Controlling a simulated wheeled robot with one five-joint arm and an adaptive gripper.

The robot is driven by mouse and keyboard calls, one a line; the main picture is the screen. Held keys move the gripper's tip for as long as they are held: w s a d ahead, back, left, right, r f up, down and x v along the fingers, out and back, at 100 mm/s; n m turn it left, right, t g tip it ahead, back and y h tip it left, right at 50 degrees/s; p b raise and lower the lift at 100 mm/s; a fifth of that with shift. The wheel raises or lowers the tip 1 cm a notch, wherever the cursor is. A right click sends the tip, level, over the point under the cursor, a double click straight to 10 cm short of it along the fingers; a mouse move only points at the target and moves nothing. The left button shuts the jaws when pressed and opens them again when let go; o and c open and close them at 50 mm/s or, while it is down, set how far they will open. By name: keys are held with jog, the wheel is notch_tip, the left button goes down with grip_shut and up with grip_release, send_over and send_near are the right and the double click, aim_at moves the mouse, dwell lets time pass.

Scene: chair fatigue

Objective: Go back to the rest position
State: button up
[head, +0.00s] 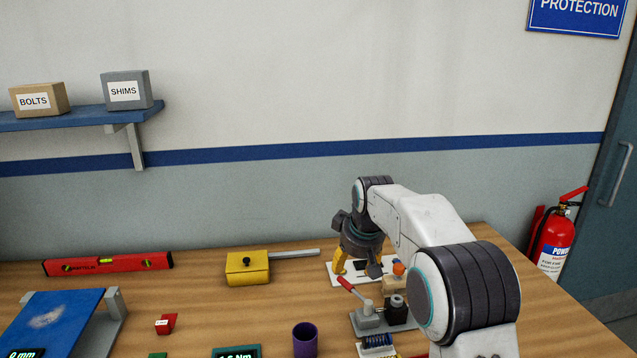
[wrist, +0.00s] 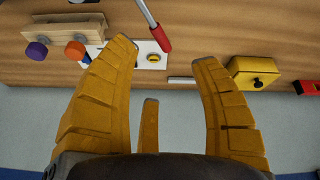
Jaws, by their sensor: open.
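My gripper (head: 357,265) is over the back right of the workbench, fingers pointing down, at the end of my bent white arm. In the wrist view its yellow fingers (wrist: 163,52) are spread wide with nothing between them. I cannot tell how far the fingertips are above the plate.
A yellow box (head: 248,269) with a black knob, a red level (head: 108,264), a red block (head: 166,324) and a purple cup (head: 305,341) stand on the bench (head: 205,290). A wooden block (wrist: 60,30) carries orange and purple knobs. A blue shelf (head: 75,119) hangs at left.

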jog(key=s+f+g, duration=0.1)
jog(key=s+f, duration=0.2)
jog(key=s, duration=0.1)
jog(key=s+d+f+m+g, duration=0.1)
jog(key=s+f, duration=0.2)
jog(key=s, duration=0.1)
jog(key=s+f+m+g, duration=0.1)
jog(key=s+f+g, duration=0.1)
jog(key=s+f, duration=0.1)
jog(key=shift+s+d+f, duration=0.2)
jog(key=shift+s+d, duration=0.1)
jog(key=shift+s, duration=0.1)
jog(key=s+d+r+m+t, duration=0.1)
jog(key=s+d+r, duration=0.1)
jog(key=s, duration=0.7)
jog(key=s+d+r+m+t, duration=0.1)
jog(key=s+r, duration=0.2)
jog(key=s, duration=0.6)
jog(key=s+d+r, duration=0.2)
jog(key=s+r, duration=0.1)
jog(key=s, duration=0.6)
jog(key=shift+d+r+m+t+h, duration=0.25)
jog(key=shift+d+m+t+h, duration=0.05)
jog(key=shift+d+m+t, duration=0.1)
jog(key=shift+a, duration=0.1)
